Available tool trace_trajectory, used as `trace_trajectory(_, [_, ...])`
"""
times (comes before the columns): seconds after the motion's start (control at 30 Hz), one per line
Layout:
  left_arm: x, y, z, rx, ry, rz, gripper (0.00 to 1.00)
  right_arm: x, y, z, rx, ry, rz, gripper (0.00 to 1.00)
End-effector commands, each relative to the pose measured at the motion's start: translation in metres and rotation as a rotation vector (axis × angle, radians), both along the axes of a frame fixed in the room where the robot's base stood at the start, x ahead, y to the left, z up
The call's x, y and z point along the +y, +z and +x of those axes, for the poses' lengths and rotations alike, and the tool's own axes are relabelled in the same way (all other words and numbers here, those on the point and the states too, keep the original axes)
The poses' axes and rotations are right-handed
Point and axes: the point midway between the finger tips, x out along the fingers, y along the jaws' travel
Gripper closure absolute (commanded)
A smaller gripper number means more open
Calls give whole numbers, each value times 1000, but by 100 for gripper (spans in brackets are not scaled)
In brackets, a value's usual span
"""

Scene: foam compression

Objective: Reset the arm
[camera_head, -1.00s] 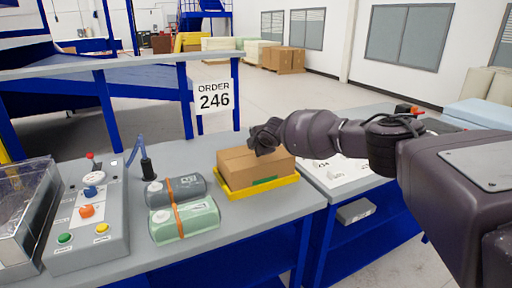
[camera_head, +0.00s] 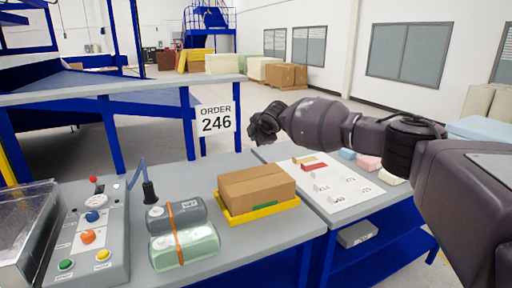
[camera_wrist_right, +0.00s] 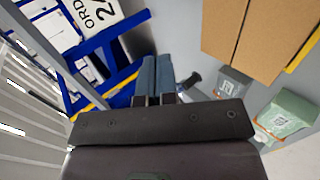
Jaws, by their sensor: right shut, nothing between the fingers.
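My right arm reaches in from the right in the head view. Its gripper (camera_head: 262,126) hangs in the air above and behind the cardboard box, clear of it. In the right wrist view the two fingers (camera_wrist_right: 155,78) lie together, shut with nothing between them. The closed cardboard box (camera_head: 256,187) rests on a yellow tray (camera_head: 262,213) on the grey table; the box also shows at the upper right of the wrist view (camera_wrist_right: 262,35). My left gripper is in neither view.
A grey strapped pack (camera_head: 176,214) and a green strapped pack (camera_head: 184,246) lie left of the tray. A button panel (camera_head: 90,235) and a clear bin (camera_head: 22,240) stand farther left. An order sign (camera_head: 215,118) is behind. A side table holds a white board (camera_head: 335,187) with small blocks.

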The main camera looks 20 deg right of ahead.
Motion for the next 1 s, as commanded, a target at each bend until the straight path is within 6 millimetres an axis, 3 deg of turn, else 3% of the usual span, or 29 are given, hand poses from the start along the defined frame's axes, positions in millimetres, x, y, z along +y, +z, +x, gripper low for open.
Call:
trace_trajectory(0.47, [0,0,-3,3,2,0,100,8,13,3,-45,-74,110,100])
trace_trajectory(0.63, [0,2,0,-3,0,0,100,53,47,1,-152,-35,210,100])
trace_trajectory(0.73, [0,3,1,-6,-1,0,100,86,56,-5,-192,5,270,100])
trace_trajectory(0.87, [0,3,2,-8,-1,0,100,129,49,-20,-218,60,370,100])
trace_trajectory(1.0, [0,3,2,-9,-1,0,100,167,29,-42,-224,105,487,100])
